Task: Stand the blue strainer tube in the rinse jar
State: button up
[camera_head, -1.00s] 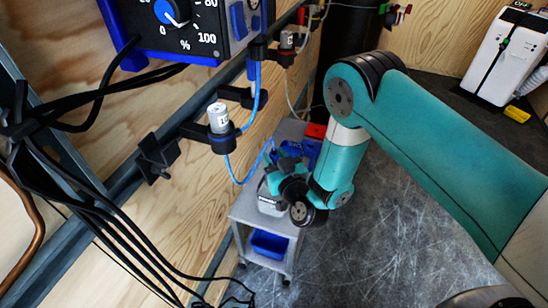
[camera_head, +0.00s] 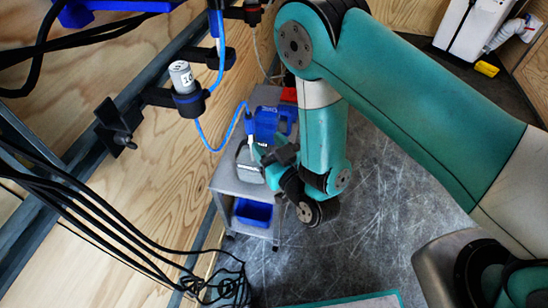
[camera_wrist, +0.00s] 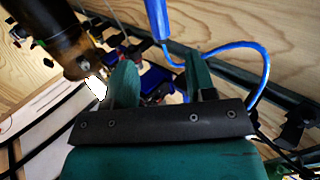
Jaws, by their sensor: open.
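A blue tube-shaped piece (camera_wrist: 157,18) is at the top of the wrist view; it may be the strainer tube, but I cannot confirm this. A thin blue hose loops beside it. My gripper (camera_wrist: 160,78) is open, its two teal fingers apart, with nothing clearly held between them. In the head view my gripper (camera_head: 262,154) is low over the grey cart (camera_head: 228,180), partly hidden by my wrist. A clear container (camera_head: 246,168) stands on the cart beside it; I cannot tell if it is the rinse jar. A blue object (camera_head: 268,122) is behind it.
A grey canister (camera_head: 182,77) sits in a black clamp on the wall rail, with a blue hose (camera_head: 209,143) hanging below. A blue bin (camera_head: 252,213) is on the cart's lower shelf. Black cables (camera_head: 100,235) hang at left. The floor right of the cart is open.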

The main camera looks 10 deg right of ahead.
jog(key=b+v, duration=0.2)
jog(key=b, duration=0.3)
jog(key=shift+s+f, duration=0.1)
jog(key=shift+s, duration=0.05)
notch_tip(320, 180, up, 10)
jog(key=s+a+n+g+y, duration=0.1)
jog(key=s+g, duration=0.1)
jog(key=g, duration=0.8)
jog(key=s+d+r+g+h, duration=0.2)
jog(key=s+d+r+g, duration=0.1)
jog(key=s+d, duration=0.2)
jog(key=s+d+r+n+g+h, duration=0.1)
jog(key=s+d+r+g+h, duration=0.1)
jog(key=s+d, duration=0.4)
jog(key=s+r+g, duration=0.1)
jog(key=s+r, duration=0.1)
jog(key=s, duration=0.2)
jog(key=shift+r, duration=0.25)
jog(key=shift+s, duration=0.1)
